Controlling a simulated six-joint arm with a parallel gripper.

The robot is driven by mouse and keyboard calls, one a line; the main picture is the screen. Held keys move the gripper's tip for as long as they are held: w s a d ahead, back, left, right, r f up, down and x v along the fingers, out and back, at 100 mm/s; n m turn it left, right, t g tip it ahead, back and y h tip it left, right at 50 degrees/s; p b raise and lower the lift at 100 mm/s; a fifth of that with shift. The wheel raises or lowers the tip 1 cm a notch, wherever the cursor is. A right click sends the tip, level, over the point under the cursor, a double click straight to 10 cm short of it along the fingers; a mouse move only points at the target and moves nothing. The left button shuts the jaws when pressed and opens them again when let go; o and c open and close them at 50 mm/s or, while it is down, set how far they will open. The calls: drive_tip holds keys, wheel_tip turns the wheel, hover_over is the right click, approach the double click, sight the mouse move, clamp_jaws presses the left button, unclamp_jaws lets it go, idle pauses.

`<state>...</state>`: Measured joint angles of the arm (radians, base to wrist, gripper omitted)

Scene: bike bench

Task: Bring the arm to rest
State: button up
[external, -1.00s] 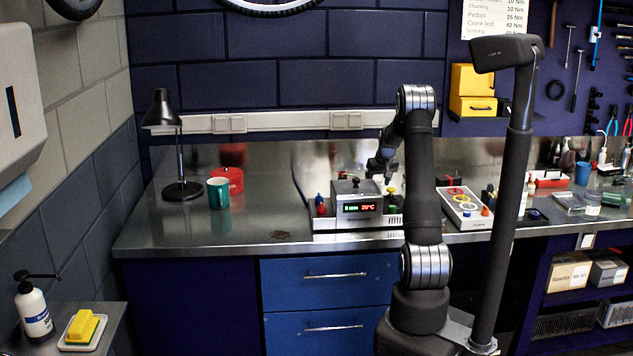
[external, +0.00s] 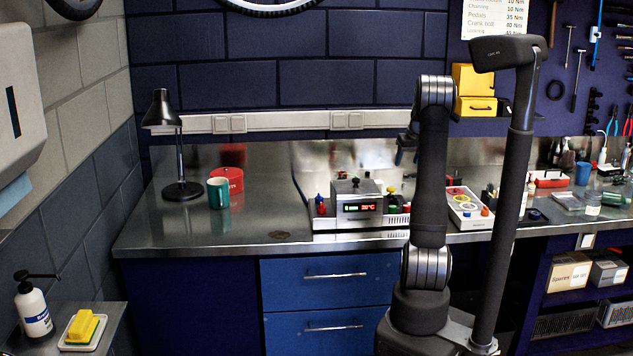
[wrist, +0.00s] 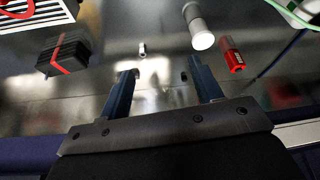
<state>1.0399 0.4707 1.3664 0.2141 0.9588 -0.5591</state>
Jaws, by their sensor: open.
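My gripper (wrist: 160,70) is open in the wrist view, its two dark blue fingers apart with only bare steel bench top visible between them. Nothing is seen held.
The wrist view shows a black box with a red band (wrist: 64,54), a grey cylinder (wrist: 198,27), a red cylinder (wrist: 232,56) and a small pale piece (wrist: 142,49). A lamp (external: 181,150) and teal mug (external: 218,193) stand left. The left bench is mostly clear.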

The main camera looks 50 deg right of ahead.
drive_tip(key=w+a+r+n+y, duration=0.1)
drive_tip(key=w+a+n, duration=0.2)
drive_tip(key=w+a, duration=0.8)
drive_tip(key=w+a+r+n+y, duration=0.1)
drive_tip(key=w+a+n, duration=0.2)
drive_tip(key=w+a, duration=0.9)
drive_tip(key=w+a+n+y, duration=0.1)
drive_tip(key=w+a, duration=0.3)
drive_tip(key=a, duration=0.5)
drive_tip(key=w+a+r+n, duration=0.1)
drive_tip(key=w+a, duration=0.4)
drive_tip(key=a, duration=0.5)
drive_tip(key=w+a+r+n+y, duration=0.1)
drive_tip(key=w+a+n, duration=0.2)
drive_tip(key=a, duration=0.7)
drive_tip(key=shift+w+r+n+y, duration=0.25)
drive_tip(key=shift+w+n+y, duration=0.05)
drive_tip(key=shift+w, duration=0.4)
